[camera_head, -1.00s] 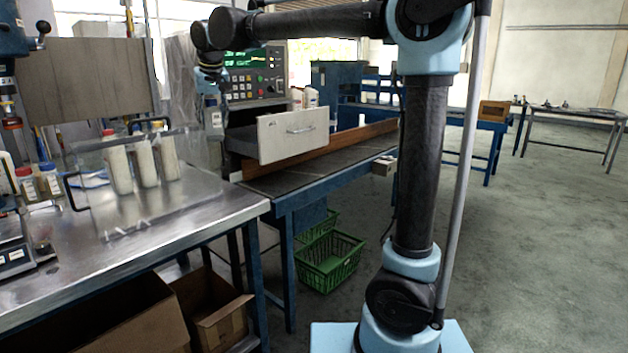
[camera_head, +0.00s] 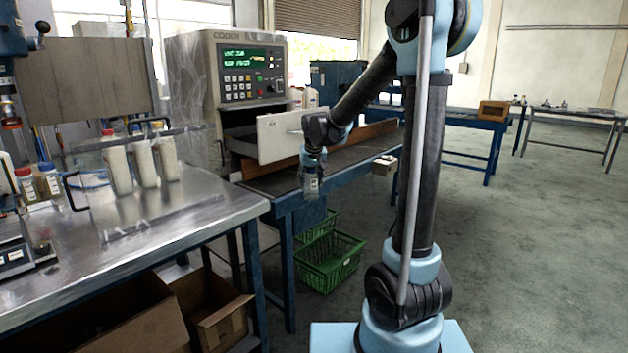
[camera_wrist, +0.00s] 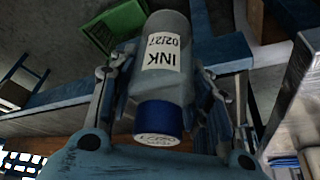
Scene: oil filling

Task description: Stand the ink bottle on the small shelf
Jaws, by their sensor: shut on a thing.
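The ink bottle (camera_wrist: 165,62) is grey with a white label reading INK 02/27 and a blue cap (camera_wrist: 158,117). In the wrist view it lies between the fingers of my gripper (camera_wrist: 168,78), which is shut on its sides. The cap points toward the wrist camera. In the head view my gripper (camera_head: 312,190) hangs at the front edge of the conveyor table, right of the open drawer; the bottle is too small to make out there. A small beige ledge (camera_head: 384,165) at the table's edge, right of my gripper, may be the small shelf; I cannot tell for certain.
The coder machine (camera_head: 245,75) stands behind the open drawer (camera_head: 284,136). Green baskets (camera_head: 330,262) are on the floor below my gripper. A steel bench (camera_head: 160,215) with several bottles and a clear guard is at left. Open floor lies at right.

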